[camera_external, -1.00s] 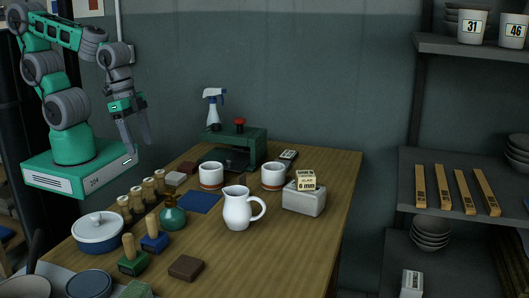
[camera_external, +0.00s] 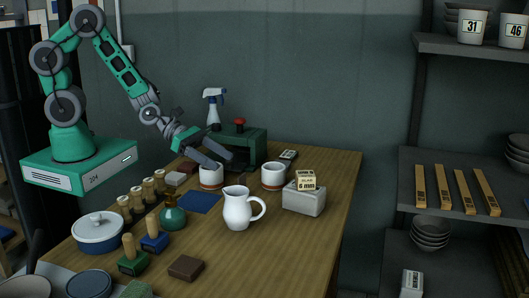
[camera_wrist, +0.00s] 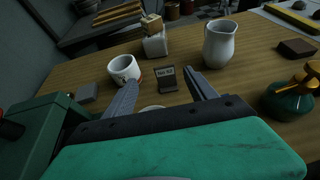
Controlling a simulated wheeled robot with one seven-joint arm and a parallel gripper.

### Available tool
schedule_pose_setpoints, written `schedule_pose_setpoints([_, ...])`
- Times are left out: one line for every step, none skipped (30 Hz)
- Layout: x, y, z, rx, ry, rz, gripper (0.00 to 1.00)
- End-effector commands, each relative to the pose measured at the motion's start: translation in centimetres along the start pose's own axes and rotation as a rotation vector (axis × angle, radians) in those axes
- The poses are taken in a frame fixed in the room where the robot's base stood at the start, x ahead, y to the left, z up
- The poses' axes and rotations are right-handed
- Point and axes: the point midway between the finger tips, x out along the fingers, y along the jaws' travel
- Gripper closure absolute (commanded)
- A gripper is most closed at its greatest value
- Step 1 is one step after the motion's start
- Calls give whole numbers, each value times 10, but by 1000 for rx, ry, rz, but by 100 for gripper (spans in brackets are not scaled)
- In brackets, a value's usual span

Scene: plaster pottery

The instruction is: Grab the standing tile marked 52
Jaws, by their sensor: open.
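A small dark standing tile (camera_wrist: 167,84) with a pale label shows in the wrist view, upright on the wooden table. Its label is too small to read surely. My gripper (camera_wrist: 161,80) is open, and in the picture the tile appears between its two fingertips, farther out and not touched. In the external view my gripper (camera_external: 223,162) is low over the table, by the left white cup (camera_external: 210,177). I cannot make out the standing tile clearly in that view.
A white cup (camera_wrist: 124,68) and a white jug (camera_wrist: 219,45) flank the tile. A pale block with a cream piece (camera_wrist: 154,42) stands behind it. A green press (camera_external: 258,145) is close to my gripper. A green bottle (camera_external: 173,214) stands nearer the front.

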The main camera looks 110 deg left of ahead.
Motion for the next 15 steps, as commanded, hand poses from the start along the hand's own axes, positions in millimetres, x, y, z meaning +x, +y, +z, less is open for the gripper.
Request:
schedule_pose_setpoints([8, -2, -1, 3, 1, -5, 35])
schedule_pose_setpoints([12, -2, -1, 5, 1, -5, 35])
schedule_pose_setpoints([18, -3, -1, 6, 1, -6, 35])
schedule_pose_setpoints([22, -4, -1, 6, 1, -5, 35])
schedule_pose_setpoints([26, -5, -2, 7, 2, -6, 35])
schedule_pose_setpoints([33, -6, -1, 8, 1, -7, 35])
schedule_pose_setpoints([38, -7, -2, 8, 2, -7, 35])
schedule_pose_setpoints([44, -8, -2, 10, 1, -7, 35])
schedule_pose_setpoints([52, -9, -4, 10, 2, -7, 35])
schedule_pose_setpoints([57, -9, -3, 10, 2, -7, 35])
schedule_pose_setpoints([61, -8, -3, 9, 3, -6, 35])
schedule_pose_setpoints([66, -8, -3, 10, 2, -5, 35])
schedule_pose_setpoints([68, -8, -3, 10, 2, -5, 35])
schedule_pose_setpoints([69, -8, -3, 9, 2, -4, 35])
schedule_pose_setpoints([69, -8, -3, 9, 2, -4, 35])
